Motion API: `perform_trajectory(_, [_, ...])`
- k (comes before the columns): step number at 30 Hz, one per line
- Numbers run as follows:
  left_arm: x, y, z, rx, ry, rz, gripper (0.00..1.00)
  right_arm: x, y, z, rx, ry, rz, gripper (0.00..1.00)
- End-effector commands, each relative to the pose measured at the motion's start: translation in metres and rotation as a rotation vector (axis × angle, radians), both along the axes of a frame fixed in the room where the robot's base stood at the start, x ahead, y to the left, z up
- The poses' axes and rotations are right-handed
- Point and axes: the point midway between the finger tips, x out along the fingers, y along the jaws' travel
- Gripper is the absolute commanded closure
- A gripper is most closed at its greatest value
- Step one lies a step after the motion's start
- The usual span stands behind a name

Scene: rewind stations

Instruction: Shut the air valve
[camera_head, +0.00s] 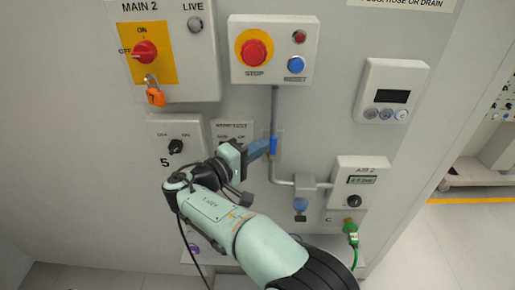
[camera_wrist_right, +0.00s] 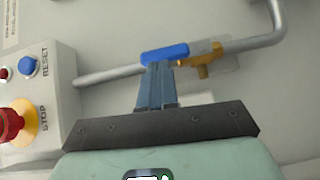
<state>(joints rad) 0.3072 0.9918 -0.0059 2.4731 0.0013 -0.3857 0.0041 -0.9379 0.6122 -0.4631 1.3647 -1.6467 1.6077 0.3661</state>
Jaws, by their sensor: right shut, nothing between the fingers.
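The air valve has a blue lever handle (camera_head: 273,145) on the grey pipe below the STOP box. In the right wrist view the blue handle (camera_wrist_right: 165,53) lies roughly along the pipe, beside a brass valve body (camera_wrist_right: 205,62). My right gripper (camera_head: 264,147) is shut and empty, its fingertips at the left side of the handle. In the right wrist view the fingertips (camera_wrist_right: 157,70) overlap the handle's lower edge; I cannot tell whether they touch it. The brass body is hardly visible in the head view. My left gripper is not in view.
The STOP and RESET box (camera_head: 275,49) sits above the valve. The AIR 2 unit (camera_head: 357,184) is at lower right, with a green hose fitting (camera_head: 351,232) below. A padlocked MAIN 2 switch box (camera_head: 165,50) is at upper left. Bare panel lies right of the pipe.

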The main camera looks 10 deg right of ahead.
Motion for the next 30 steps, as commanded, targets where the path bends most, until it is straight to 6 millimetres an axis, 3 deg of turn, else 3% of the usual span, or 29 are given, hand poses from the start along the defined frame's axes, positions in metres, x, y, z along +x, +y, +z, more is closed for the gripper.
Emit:
perform_trajectory(17, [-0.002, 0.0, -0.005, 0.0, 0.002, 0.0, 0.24, -0.003, -0.01, 0.005, 0.152, -0.045, -0.003, 1.0])
perform_trajectory(30, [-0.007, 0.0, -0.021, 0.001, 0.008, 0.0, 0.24, -0.01, -0.035, 0.01, 0.531, -0.155, -0.003, 1.0])
